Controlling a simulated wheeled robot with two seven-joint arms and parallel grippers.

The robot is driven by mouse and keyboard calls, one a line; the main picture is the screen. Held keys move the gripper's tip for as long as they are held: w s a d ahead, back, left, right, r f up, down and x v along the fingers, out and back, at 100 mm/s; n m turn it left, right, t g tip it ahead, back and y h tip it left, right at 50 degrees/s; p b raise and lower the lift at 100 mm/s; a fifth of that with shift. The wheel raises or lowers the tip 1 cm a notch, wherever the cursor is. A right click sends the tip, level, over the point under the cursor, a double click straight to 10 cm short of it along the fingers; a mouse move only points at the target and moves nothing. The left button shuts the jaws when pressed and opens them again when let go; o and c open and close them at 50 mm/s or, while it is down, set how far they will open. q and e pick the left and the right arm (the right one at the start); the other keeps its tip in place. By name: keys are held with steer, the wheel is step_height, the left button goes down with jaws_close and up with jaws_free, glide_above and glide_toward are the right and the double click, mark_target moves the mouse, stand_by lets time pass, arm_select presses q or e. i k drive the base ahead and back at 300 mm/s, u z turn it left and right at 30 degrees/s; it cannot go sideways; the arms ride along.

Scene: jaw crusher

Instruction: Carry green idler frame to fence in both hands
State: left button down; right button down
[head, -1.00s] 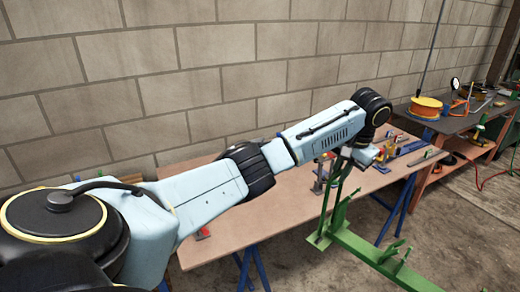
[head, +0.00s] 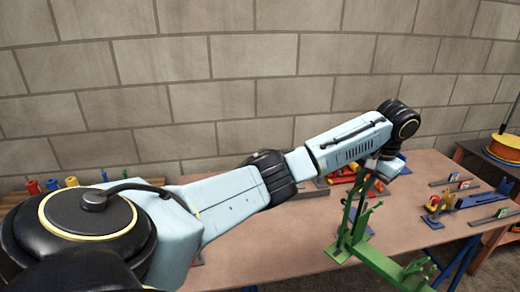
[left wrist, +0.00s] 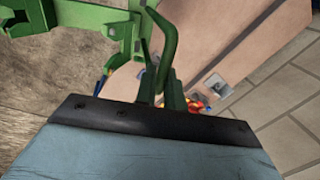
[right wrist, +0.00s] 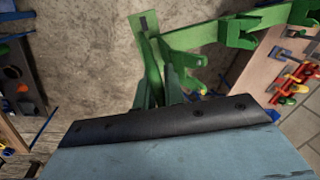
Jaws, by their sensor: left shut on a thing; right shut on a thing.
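The green idler frame (head: 385,262) is a long green bar with upright brackets, seen at the lower right in the head view and running out of the bottom edge. My left gripper (head: 382,172) is shut on an upright at its far end; the left wrist view shows the green upright (left wrist: 168,50) between the fingers. The right wrist view shows my right gripper (right wrist: 162,92) shut on another part of the green frame (right wrist: 225,35). The right arm is outside the head view. No fence can be made out.
A brown workbench (head: 285,245) stands in front of a block wall (head: 230,80), with blue clamps (head: 465,202) and coloured tools on it. A second bench with an orange reel (head: 505,148) is at the right edge. Bare floor shows under the frame in the right wrist view (right wrist: 85,50).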

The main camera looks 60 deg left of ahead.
mark_target(264, 219)
steer(key=u, duration=0.4)
steer(key=i, duration=0.55)
steer(key=u, duration=1.1)
steer(key=i, duration=0.6)
steer(key=u, duration=0.6)
